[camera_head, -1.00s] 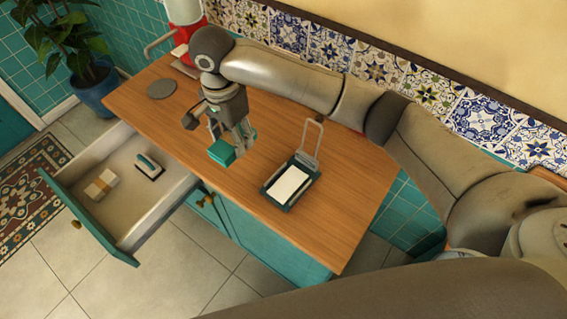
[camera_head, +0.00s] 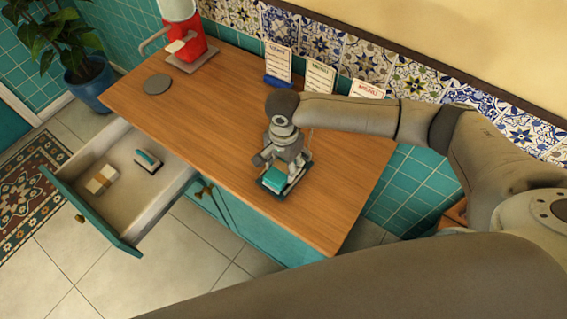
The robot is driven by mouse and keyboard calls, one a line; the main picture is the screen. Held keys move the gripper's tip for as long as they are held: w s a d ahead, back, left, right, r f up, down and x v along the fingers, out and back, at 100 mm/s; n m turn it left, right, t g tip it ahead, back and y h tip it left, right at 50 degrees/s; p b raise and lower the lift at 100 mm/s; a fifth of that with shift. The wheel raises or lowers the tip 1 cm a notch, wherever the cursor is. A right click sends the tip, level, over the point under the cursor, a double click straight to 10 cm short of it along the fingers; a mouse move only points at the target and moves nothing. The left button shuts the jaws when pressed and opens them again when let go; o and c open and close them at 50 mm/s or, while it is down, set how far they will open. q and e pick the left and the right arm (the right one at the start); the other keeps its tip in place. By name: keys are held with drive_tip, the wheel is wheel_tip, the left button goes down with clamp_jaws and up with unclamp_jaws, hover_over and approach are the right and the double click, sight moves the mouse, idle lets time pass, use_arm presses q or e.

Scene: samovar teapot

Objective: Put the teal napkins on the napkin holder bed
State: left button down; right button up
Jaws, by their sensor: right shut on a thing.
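The teal napkins (camera_head: 269,179) are a small teal block in the head view, at the middle of the wooden counter. My right gripper (camera_head: 279,167) points down from the right arm and is shut on them. The napkin holder (camera_head: 289,187) is a dark tray with an upright frame. The napkins are over its bed, inside the tray outline, and hide most of the bed. I cannot tell whether they touch it. The gripper hides much of the upright frame. My left gripper is not in view.
An open drawer (camera_head: 168,205) at the left holds a beige bundle (camera_head: 101,180) and a teal-and-white item (camera_head: 148,160). Menu cards (camera_head: 319,78) stand along the wall. A red machine (camera_head: 184,35) and a grey disc (camera_head: 157,84) are at the far left. The front right counter is clear.

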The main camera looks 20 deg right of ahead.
sight(283, 166)
drive_tip(key=shift+a+f, duration=0.1)
drive_tip(key=shift+f, duration=0.1)
drive_tip(key=shift+f, duration=0.15)
drive_tip(key=o, duration=1)
drive_tip(key=shift+o, duration=0.2)
wheel_tip(283, 166, up, 12)
